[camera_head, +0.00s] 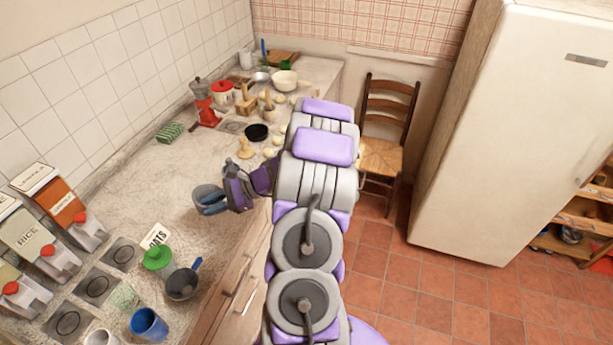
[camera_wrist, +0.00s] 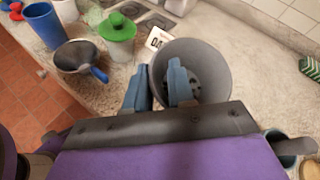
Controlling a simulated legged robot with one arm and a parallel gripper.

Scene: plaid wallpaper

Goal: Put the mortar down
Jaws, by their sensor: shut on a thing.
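The mortar is a grey, round, open cup (camera_head: 205,190) over the counter's front part, left of my arm in the head view. In the wrist view the mortar (camera_wrist: 213,62) is just beyond my fingers, its mouth facing the camera, with dark specks on its inner bottom. My gripper (camera_head: 213,203) is shut on the mortar's near wall. In the wrist view my gripper (camera_wrist: 157,85) has one blue finger inside the cup and the other outside. I cannot tell whether the mortar's base touches the counter (camera_head: 170,225).
A green-lidded jar (camera_head: 158,257), an oats card (camera_head: 155,237), a dark pan with blue handle (camera_head: 182,284) and a blue cup (camera_head: 149,324) stand nearer. A black bowl (camera_head: 256,132) and a green box (camera_head: 169,132) are farther back. Bare counter lies left of the mortar.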

